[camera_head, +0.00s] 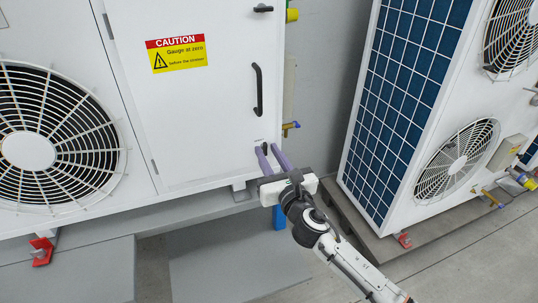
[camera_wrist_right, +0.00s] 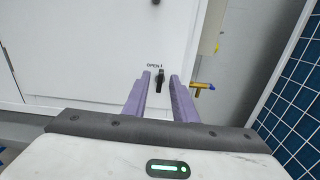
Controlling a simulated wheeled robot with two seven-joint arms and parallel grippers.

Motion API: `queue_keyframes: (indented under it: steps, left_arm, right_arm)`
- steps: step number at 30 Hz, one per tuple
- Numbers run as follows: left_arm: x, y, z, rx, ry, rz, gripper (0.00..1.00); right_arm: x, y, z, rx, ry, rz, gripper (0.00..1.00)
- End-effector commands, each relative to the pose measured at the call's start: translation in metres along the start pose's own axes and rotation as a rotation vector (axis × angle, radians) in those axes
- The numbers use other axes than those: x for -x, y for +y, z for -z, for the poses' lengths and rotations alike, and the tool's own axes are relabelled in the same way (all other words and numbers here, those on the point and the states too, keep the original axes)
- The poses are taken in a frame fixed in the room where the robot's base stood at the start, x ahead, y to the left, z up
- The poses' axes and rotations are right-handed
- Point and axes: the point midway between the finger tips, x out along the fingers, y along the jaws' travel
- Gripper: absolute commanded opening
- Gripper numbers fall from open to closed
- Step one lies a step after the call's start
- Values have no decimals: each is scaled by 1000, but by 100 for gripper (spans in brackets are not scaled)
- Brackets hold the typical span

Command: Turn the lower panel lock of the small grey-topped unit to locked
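The white unit (camera_head: 210,110) with the panel door stands at the left in the head view; its top is out of frame. The lower panel lock (camera_wrist_right: 161,80) is a small black lever near the door's lower right corner, roughly upright, with an "OPEN" label just above it. It also shows in the head view (camera_head: 264,148), partly hidden by a finger. My right gripper (camera_wrist_right: 160,76) is open, its two purple fingers pointing at the door, one on each side of the lock. I cannot tell whether they touch it. My left gripper is not in view.
A black door handle (camera_head: 257,90) and an upper black latch (camera_head: 263,8) are above the lock. A yellow-handled valve (camera_head: 290,127) sits close right of the fingers. Another unit with a blue grid side (camera_head: 405,80) stands to the right, across a narrow gap.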

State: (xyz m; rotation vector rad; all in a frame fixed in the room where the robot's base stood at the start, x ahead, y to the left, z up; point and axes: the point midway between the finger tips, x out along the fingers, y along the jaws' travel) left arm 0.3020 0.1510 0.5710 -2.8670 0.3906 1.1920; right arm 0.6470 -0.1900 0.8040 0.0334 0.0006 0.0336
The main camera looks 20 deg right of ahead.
Motion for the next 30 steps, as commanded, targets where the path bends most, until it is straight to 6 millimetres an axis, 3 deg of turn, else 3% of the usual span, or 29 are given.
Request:
queue_keyframes:
  steps: [6,11,22,30]
  left_arm:
    - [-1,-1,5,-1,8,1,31]
    - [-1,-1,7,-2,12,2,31]
    - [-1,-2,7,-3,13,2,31]
    - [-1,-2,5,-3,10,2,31]
  right_arm:
    - [0,0,0,-1,0,0,25]
    - [0,0,0,-1,0,0,0]
    - [0,0,0,-28,0,0,0]
    - [0,-1,0,-172,1,1,0]
